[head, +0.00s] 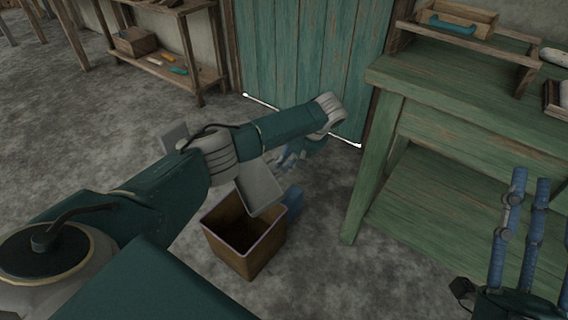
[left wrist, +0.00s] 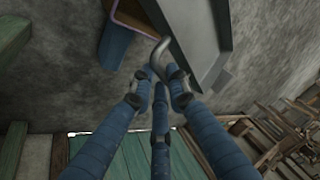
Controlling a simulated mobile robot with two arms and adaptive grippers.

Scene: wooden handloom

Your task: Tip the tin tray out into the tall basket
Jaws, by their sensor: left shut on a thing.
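The tin tray (head: 259,186) is grey and hangs tilted over the tall basket's back rim, partly hidden behind my left arm. The tall basket (head: 252,258) is brown with a pale lilac rim and stands upright on the floor; its inside is dark. My left gripper (head: 287,157) is shut on the tray's handle. In the left wrist view the fingers (left wrist: 162,88) close around the bent grey handle (left wrist: 161,58), with the tray (left wrist: 196,40) beyond. Whether anything lies in the tray cannot be seen. My right gripper (head: 520,215) is open and empty at the lower right.
A blue container (head: 294,200) stands just behind the basket. A green workbench (head: 465,100) with a lower shelf stands at the right, holding a wooden tool carrier (head: 458,18). A green door (head: 310,55) and a wooden shelf (head: 165,55) are behind. Floor left of the basket looks clear.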

